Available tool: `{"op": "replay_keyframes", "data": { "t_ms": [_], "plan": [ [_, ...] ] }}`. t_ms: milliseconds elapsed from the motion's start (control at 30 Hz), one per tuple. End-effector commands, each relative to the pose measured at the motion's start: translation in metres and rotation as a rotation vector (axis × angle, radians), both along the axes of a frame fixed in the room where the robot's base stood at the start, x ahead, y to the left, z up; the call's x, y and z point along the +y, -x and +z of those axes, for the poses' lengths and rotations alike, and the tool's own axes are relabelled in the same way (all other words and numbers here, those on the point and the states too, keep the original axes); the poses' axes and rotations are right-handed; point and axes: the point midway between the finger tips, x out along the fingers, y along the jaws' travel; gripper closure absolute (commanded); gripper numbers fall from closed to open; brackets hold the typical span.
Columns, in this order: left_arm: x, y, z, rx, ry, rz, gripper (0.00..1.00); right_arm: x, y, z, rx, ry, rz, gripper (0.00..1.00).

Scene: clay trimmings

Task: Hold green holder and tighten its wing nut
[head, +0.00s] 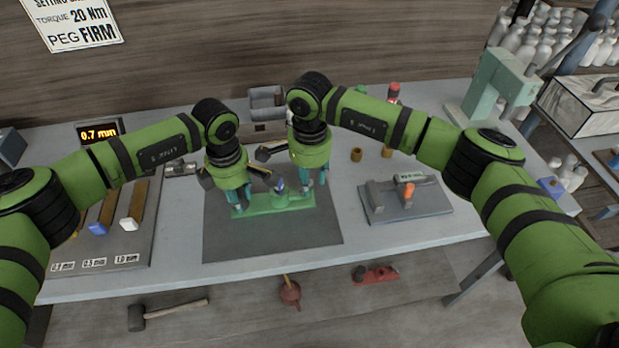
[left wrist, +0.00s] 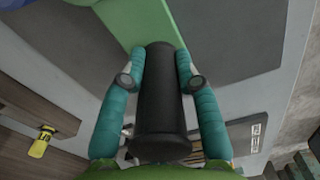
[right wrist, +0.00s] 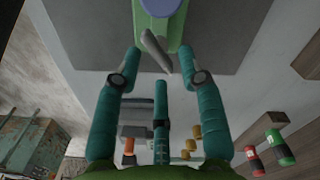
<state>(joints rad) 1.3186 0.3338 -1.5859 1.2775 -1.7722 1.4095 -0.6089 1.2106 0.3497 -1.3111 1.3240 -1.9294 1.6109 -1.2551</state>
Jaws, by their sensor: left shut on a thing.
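The green holder (head: 265,204) lies on the dark grey mat in front of me, with a blue-purple part (head: 279,187) standing at its middle. My left gripper (head: 241,210) is at its left end. In the left wrist view my left fingers (left wrist: 160,75) close around a black upright grip (left wrist: 160,105) on the green bar (left wrist: 142,22). My right gripper (head: 306,184) is over the right end. In the right wrist view its fingers (right wrist: 160,72) are spread, with the grey wing nut (right wrist: 157,50) between the tips, apparently untouched.
The grey mat (head: 300,240) has free room in front. A board with coloured-handled tools (head: 131,222) lies left, a grey plate with an orange-handled tool (head: 430,205) right. A grey bin (head: 266,97) and small brown pots (head: 356,155) stand behind. A lit display (head: 100,131) is back left.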

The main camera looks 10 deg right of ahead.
Motion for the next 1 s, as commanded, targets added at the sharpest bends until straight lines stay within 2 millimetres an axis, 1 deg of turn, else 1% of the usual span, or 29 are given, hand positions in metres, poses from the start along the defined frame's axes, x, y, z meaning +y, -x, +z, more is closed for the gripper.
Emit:
{"op": "replay_keyframes", "data": {
  "t_ms": [100, 367, 467, 500, 833, 1000],
  "plan": [
    [0.0013, 0.0, -0.0007, 0.001, -0.003, 0.001, 1.0, 0.0003, -0.0001, -0.0058, -0.001, -0.001, 0.001, 0.6],
    [0.0013, 0.0, -0.0008, 0.001, -0.003, 0.001, 1.0, 0.0004, -0.0002, -0.0068, -0.002, 0.0, 0.002, 0.6],
    [0.0013, 0.0, -0.0008, 0.001, -0.003, 0.001, 1.0, 0.0005, -0.0002, -0.0067, -0.001, -0.001, 0.002, 0.96],
    [0.0013, 0.0, -0.0008, 0.001, -0.003, 0.001, 1.0, 0.0004, -0.0001, -0.0066, -0.001, -0.001, 0.002, 1.0],
    [0.0014, -0.0001, -0.0008, 0.0, -0.003, 0.002, 1.0, 0.0002, 0.0, -0.0064, -0.001, -0.001, -0.01, 1.0],
    [0.0015, -0.0002, -0.0008, 0.0, -0.003, 0.002, 1.0, 0.0002, 0.0005, -0.0062, -0.001, -0.001, -0.061, 1.0]
  ]
}}
